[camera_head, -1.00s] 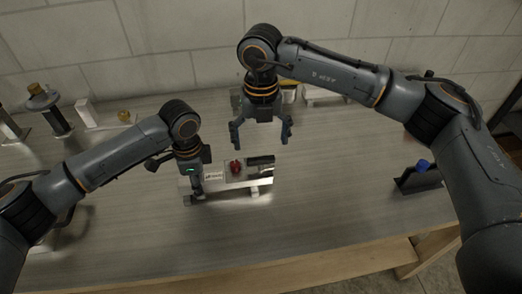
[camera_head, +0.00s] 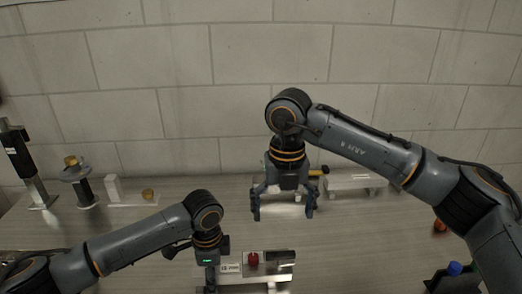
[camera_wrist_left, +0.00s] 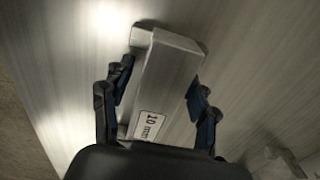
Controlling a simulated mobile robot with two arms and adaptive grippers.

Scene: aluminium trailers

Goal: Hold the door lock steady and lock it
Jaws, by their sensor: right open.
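The door lock (camera_head: 275,286) is a pale metal piece with a red knob (camera_head: 253,260), a dark part at its right and a white label; it stands low in the head view. My left gripper (camera_head: 208,288) is at its left end, with its fingertips cut off or hidden there. In the left wrist view its fingers (camera_wrist_left: 160,85) lie on both sides of a metal bar (camera_wrist_left: 166,82) labelled "10 mm"; whether both press on it is unclear. My right gripper (camera_head: 283,213) is open and empty, pointing down behind and above the lock.
A metal piece with a yellow part (camera_head: 319,172) stands behind my right gripper. Stands and metal parts (camera_head: 80,188) are at the left. A dark holder with a blue cap (camera_head: 454,268) is at the right. A block wall closes the back.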

